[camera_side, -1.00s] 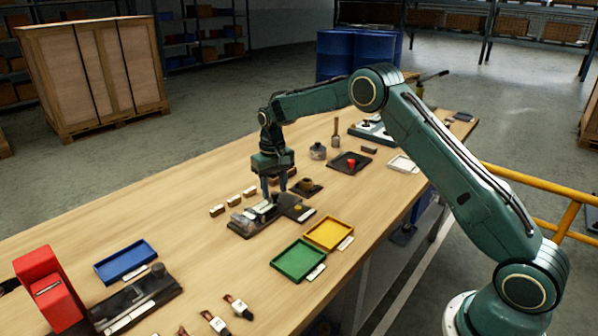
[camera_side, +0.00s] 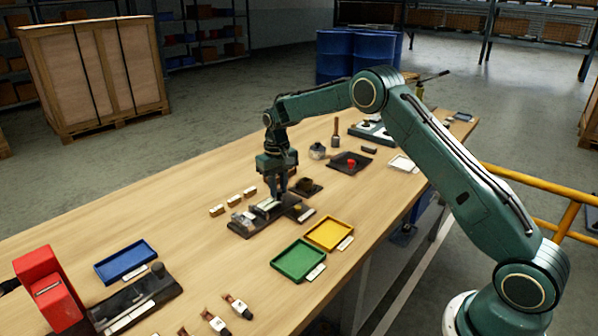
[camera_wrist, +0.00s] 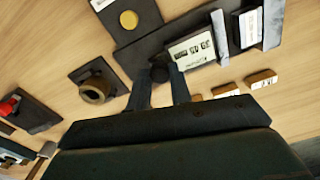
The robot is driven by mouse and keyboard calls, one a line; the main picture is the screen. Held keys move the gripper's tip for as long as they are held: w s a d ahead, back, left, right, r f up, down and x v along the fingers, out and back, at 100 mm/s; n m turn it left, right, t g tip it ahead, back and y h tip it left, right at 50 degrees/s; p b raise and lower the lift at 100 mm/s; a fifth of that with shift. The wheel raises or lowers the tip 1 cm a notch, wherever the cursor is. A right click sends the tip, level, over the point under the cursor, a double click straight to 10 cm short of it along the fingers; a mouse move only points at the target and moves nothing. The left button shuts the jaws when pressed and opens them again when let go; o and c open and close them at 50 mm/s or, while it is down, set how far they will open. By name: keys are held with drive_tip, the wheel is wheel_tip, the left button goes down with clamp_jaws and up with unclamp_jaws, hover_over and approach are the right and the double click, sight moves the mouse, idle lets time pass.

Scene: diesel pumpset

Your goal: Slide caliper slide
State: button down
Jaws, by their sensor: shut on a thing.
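The caliper slide (camera_wrist: 192,50) is a dark block with a pale, marked face, on a dark fixture (camera_wrist: 150,46) in the wrist view. A dark round knob (camera_wrist: 160,72) sits at its near end. My gripper (camera_wrist: 160,80) is shut on this knob, with one finger on each side. In the side view my gripper (camera_side: 278,200) points down at the right part of the fixture (camera_side: 243,229). The fingers partly hide the slide there. A yellow round button (camera_wrist: 128,20) shows on the fixture's side arm.
Several small wooden blocks (camera_side: 217,210) lie behind the fixture. A dark pad with a brown ring (camera_wrist: 96,88) is close to my gripper. Yellow (camera_side: 329,233) and green (camera_side: 298,260) trays stand in front. A blue tray (camera_side: 126,262) and a red block (camera_side: 48,289) stand left.

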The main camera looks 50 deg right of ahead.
drive_tip(key=shift+d+r, duration=0.1)
drive_tip(key=shift+d, duration=0.65)
drive_tip(key=c, duration=1.3)
unclamp_jaws()
drive_tip(key=shift+o, duration=0.2)
drive_tip(key=shift+r, duration=0.1)
wheel_tip(320, 180, up, 14)
drive_tip(key=shift+f, duration=0.2)
drive_tip(key=shift+a+r, duration=0.1)
